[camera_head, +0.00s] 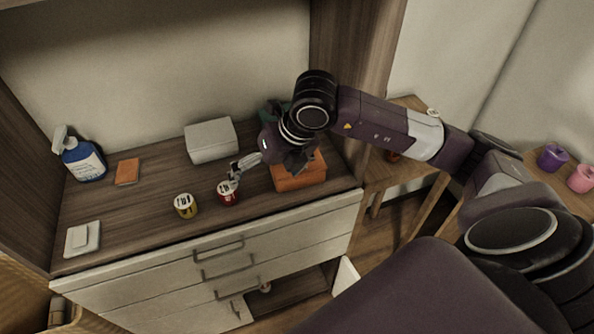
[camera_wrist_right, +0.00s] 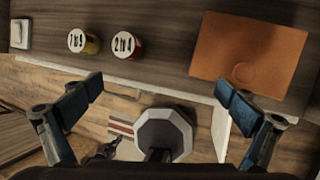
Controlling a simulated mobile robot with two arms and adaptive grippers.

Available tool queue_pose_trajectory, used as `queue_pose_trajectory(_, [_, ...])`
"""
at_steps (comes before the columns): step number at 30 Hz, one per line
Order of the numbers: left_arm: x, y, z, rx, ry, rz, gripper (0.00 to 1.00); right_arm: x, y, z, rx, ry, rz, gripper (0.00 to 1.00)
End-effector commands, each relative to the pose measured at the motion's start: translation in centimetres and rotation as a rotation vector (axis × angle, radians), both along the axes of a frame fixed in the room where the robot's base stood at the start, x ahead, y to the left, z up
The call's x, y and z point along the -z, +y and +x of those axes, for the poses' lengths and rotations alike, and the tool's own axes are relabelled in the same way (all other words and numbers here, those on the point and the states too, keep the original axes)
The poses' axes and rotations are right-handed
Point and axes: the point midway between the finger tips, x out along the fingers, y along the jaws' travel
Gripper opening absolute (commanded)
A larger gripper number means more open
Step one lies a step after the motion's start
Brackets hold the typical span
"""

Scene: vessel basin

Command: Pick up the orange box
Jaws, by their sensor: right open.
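The orange box (camera_head: 300,179) sits on the wooden top of the drawer cabinet, near its right end. My right gripper (camera_head: 268,167) is above the cabinet top and hides part of the box in the head view. In the right wrist view the orange box (camera_wrist_right: 238,52) lies flat at the upper right, with a round mark on its face. The open fingers of my right gripper (camera_wrist_right: 162,92) show apart with nothing between them, and the right finger is near the box's lower edge in the picture. My left gripper is not in view.
A red can (camera_head: 228,195) and a yellow can (camera_head: 186,206) stand left of the box. A white box (camera_head: 210,140), a blue spray bottle (camera_head: 82,160), a small orange item (camera_head: 127,171) and a white switch plate (camera_head: 82,239) are farther left. Drawers (camera_head: 222,246) are below.

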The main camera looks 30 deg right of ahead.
Motion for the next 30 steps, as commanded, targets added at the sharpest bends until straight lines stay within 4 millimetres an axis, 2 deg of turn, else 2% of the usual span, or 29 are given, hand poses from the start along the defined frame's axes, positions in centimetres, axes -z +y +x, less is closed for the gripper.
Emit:
queue_pose_trajectory(1, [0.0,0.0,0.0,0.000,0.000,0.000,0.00,-0.3,-2.7,0.5,0.050,-0.002,-0.077,1.00])
queue_pose_trajectory(3, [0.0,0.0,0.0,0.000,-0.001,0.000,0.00,-0.7,-5.8,0.8,0.114,-0.002,-0.163,1.00])
queue_pose_trajectory(6, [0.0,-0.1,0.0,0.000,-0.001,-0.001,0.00,-1.3,-8.6,0.9,0.176,0.000,-0.239,1.00])
queue_pose_trajectory(8, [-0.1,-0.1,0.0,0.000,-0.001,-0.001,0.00,-1.3,-9.5,1.0,0.196,0.001,-0.261,1.00])
queue_pose_trajectory(16, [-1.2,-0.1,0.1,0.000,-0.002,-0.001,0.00,1.0,-10.2,1.9,0.205,0.005,-0.272,1.00])
queue_pose_trajectory(22, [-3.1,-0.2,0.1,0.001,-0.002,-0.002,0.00,3.4,-10.6,2.5,0.203,0.007,-0.273,1.00])
queue_pose_trajectory(27, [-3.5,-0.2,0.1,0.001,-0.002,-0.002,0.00,5.4,-10.7,3.3,0.203,0.004,-0.271,1.00])
queue_pose_trajectory(30, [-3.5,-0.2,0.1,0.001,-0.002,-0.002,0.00,5.8,-10.8,3.5,0.203,0.002,-0.271,1.00])
